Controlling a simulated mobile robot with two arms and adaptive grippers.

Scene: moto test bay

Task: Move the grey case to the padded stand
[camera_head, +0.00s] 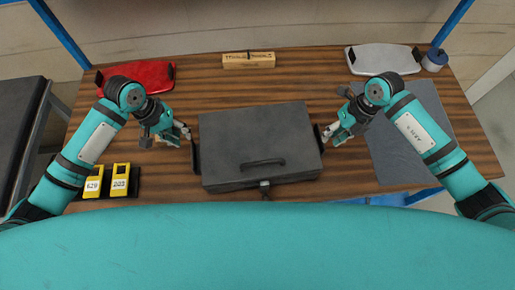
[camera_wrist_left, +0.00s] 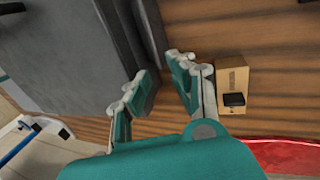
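The grey case (camera_head: 258,140) lies flat and closed on the wooden table, with a front handle and a dark handle on each side. It also shows in the left wrist view (camera_wrist_left: 55,70). My left gripper (camera_head: 184,134) is beside the case's left handle (camera_head: 195,150). In the left wrist view its fingers (camera_wrist_left: 160,88) are spread apart and empty, close to the case's side. My right gripper (camera_head: 330,134) is beside the right handle (camera_head: 319,138), its fingers apart; contact there is too small to tell. A dark padded-topped stand (camera_head: 20,120) stands left of the table.
A grey mat (camera_head: 400,155) lies right. Yellow devices (camera_head: 120,180) sit front left. A gap separates table and stand.

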